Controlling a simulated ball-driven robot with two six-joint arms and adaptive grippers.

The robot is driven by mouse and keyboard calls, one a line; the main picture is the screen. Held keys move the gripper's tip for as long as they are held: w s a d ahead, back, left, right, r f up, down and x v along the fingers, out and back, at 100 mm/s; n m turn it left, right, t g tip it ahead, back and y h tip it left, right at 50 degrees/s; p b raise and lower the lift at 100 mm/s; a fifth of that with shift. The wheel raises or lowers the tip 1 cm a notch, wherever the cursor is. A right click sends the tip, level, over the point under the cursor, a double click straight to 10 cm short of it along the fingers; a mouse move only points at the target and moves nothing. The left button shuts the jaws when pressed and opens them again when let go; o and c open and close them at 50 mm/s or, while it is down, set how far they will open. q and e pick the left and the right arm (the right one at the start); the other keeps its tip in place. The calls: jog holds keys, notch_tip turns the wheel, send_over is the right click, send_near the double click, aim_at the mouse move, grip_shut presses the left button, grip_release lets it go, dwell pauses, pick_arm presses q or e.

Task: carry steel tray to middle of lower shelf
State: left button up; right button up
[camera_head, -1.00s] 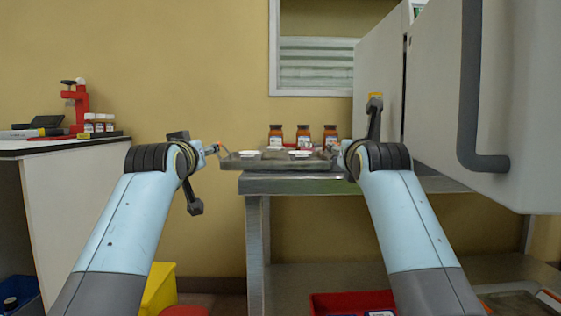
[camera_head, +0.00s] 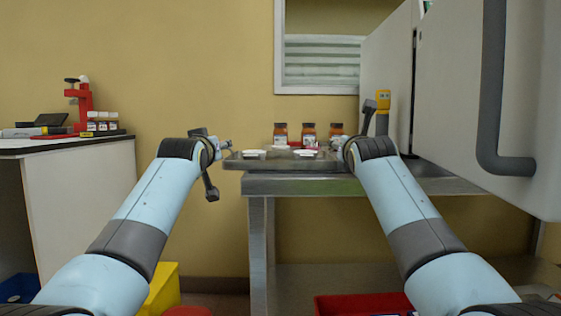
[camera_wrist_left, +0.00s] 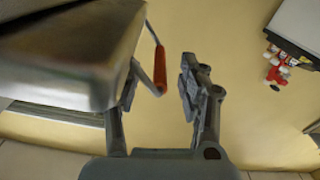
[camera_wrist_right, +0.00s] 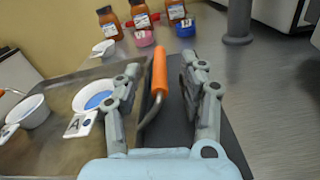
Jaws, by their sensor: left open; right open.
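The steel tray (camera_head: 235,163) lies at the upper bench's front edge in the head view, jutting past its left end, with white dishes on it. My left gripper (camera_head: 226,146) is open at the tray's left end. In the left wrist view its fingers (camera_wrist_left: 161,68) stand either side of an orange handle (camera_wrist_left: 159,68), not closed on it. My right gripper (camera_wrist_right: 160,68) is open at the tray's other end, with the other orange handle (camera_wrist_right: 159,72) between its fingers. The lower shelf (camera_head: 330,277) is below the bench, partly hidden by my right arm.
Jars (camera_head: 308,134) stand on the bench behind the tray. A red bin (camera_head: 350,303) is low in front of the lower shelf's middle; I cannot tell whether it stands on it. A large grey cabinet (camera_head: 470,100) with a handle crowds the right. A yellow bin (camera_head: 163,288) is at lower left.

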pick_arm(q)
jog(key=shift+w, duration=1.95)
pick_arm(e)
jog(key=shift+w, duration=1.95)
pick_arm(q)
grip_shut()
pick_arm(e)
grip_shut()
jog(key=shift+r, duration=0.1)
